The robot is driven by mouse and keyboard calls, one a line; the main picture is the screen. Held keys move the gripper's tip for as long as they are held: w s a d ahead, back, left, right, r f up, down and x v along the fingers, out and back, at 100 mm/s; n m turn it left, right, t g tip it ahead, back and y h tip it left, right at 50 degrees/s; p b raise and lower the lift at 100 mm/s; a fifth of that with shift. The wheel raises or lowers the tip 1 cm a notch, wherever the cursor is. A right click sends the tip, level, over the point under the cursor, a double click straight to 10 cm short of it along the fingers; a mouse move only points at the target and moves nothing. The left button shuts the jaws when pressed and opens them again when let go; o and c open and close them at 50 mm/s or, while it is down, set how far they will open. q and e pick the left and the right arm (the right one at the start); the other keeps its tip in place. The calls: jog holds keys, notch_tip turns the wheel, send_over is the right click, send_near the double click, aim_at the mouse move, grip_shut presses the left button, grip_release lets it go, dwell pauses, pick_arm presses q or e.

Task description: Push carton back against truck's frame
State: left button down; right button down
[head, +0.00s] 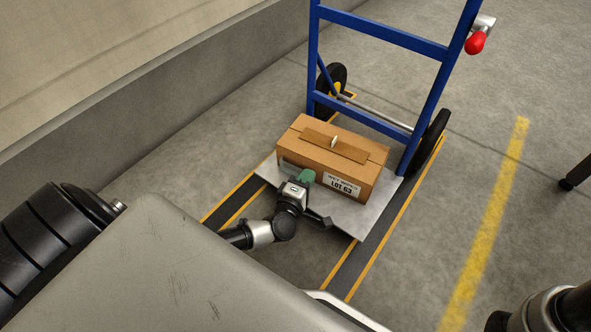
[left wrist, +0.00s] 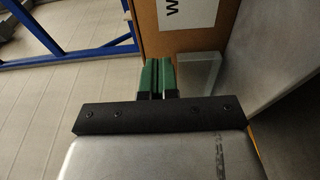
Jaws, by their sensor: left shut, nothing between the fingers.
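The brown carton (head: 330,158) with a white "LOT 63" label sits on the silver toe plate (head: 348,219) of the blue hand truck (head: 385,38). A narrow strip of bare plate shows in front of it. My left gripper (head: 305,178) is shut, with green fingertips at the carton's front face, left of the label. In the left wrist view the shut fingers (left wrist: 158,76) are at the carton (left wrist: 200,25); I cannot tell whether they touch it. The join between carton and truck frame is hidden behind the carton. My right gripper does not show.
A red knob (head: 475,43) is on the truck's right rail. A low grey wall (head: 150,95) runs along the left.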

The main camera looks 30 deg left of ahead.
aim_at(326, 171)
pick_arm(q)
jog(key=shift+w+d+b, duration=0.4)
jog(key=shift+w+d, duration=0.35)
jog(key=shift+w, duration=0.1)
jog(key=shift+w+d, duration=0.85)
jog(key=shift+w, duration=0.15)
